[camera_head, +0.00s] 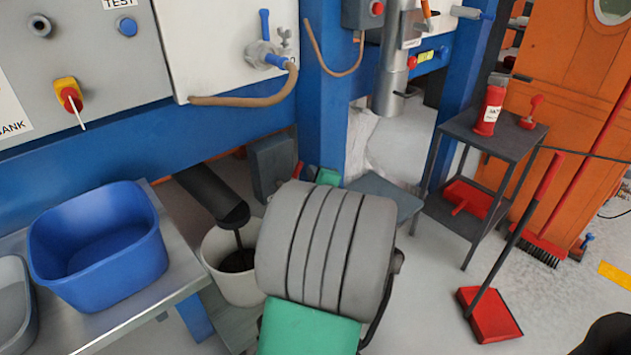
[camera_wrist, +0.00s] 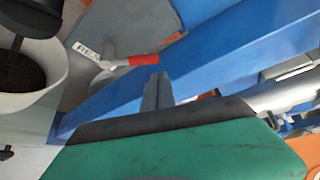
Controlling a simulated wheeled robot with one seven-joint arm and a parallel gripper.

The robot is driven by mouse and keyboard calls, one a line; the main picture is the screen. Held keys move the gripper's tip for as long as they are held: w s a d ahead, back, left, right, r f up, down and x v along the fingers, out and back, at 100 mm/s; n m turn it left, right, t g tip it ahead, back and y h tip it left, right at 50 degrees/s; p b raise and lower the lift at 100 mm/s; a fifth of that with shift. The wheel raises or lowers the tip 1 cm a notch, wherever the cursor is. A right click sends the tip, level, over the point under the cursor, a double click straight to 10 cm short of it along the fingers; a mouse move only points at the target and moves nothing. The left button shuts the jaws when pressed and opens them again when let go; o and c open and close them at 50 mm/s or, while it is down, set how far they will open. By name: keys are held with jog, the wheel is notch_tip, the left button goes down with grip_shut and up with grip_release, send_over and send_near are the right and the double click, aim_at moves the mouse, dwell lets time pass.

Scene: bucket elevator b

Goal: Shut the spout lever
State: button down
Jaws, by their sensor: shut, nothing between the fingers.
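A lever with a red grip (camera_wrist: 143,60) sticks out from a grey housing with a small white label in the wrist view. Its red tip (camera_head: 298,170) shows in the head view, beside the grey housing (camera_head: 272,165). My gripper (camera_wrist: 157,92) shows its grey fingers together and empty, just below the red grip in the picture; whether they touch cannot be told. In the head view my arm hides most of it. A dark spout (camera_head: 212,195) lets dark material down into a white bucket (camera_head: 222,278). An orange handle (camera_head: 427,9) sits on the steel pipe (camera_head: 392,85); no label names either lever as the spout's.
A blue tub (camera_head: 100,250) stands on a metal bench at left. A blue post (camera_head: 325,100) rises behind my arm. A dark side table (camera_head: 492,135) with red items stands at right. A red dustpan (camera_head: 490,315) lies on the open floor.

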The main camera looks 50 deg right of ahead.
jog(key=x, duration=0.4)
jog(key=shift+w+d+b, duration=0.2)
jog(key=shift+d+b, duration=0.05)
jog(key=shift+b, duration=0.15)
jog(key=shift+a, duration=0.15)
